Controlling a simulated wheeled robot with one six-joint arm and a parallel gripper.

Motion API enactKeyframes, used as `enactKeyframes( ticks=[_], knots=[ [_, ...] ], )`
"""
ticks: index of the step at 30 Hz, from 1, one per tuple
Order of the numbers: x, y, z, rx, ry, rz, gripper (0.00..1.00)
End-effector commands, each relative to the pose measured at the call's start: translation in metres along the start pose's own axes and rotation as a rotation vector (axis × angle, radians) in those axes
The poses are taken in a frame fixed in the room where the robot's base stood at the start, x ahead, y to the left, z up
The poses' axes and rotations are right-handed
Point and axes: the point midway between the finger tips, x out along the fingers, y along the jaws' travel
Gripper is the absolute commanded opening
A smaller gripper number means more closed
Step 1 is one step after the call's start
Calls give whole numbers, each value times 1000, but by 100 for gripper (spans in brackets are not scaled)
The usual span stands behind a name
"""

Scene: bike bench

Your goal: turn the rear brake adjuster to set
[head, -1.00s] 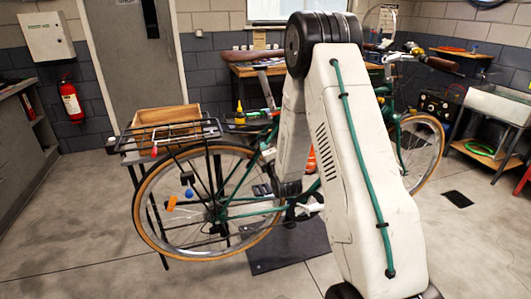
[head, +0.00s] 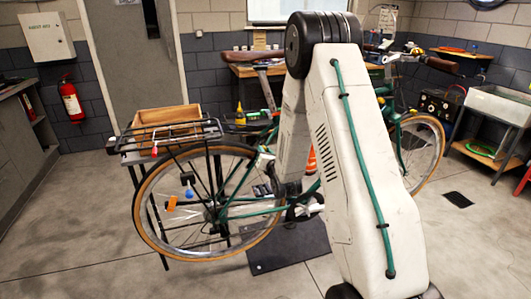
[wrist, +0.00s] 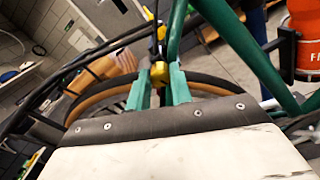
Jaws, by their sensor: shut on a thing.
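In the wrist view my gripper (wrist: 160,78) has its two teal fingers on either side of a small yellow knob (wrist: 159,72), which looks like the rear brake adjuster. The fingers are shut on it. A dark cable or fitting runs up from the knob, beside the green frame tubes. Any mark on the knob is too small to read. In the head view the green bike (head: 248,213) stands with its rear wheel at the left. My arm covers the middle of the bike, and the fingers and knob cannot be made out there.
A black rear rack (head: 180,132) sits over the rear wheel, near a wooden crate (head: 165,115). The rear tyre (wrist: 105,95) lies close beyond my fingers. An orange container (wrist: 305,40) is at the right in the wrist view. Floor at the front left is clear.

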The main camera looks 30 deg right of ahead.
Motion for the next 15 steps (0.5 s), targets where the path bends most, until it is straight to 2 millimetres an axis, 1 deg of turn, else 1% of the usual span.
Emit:
enactKeyframes(
  ticks=[6,15],
  knots=[
    [-1,-1,-2,-101,5,-2,0],
    [-1,-1,-2,-157,5,-2,0]
  ],
)
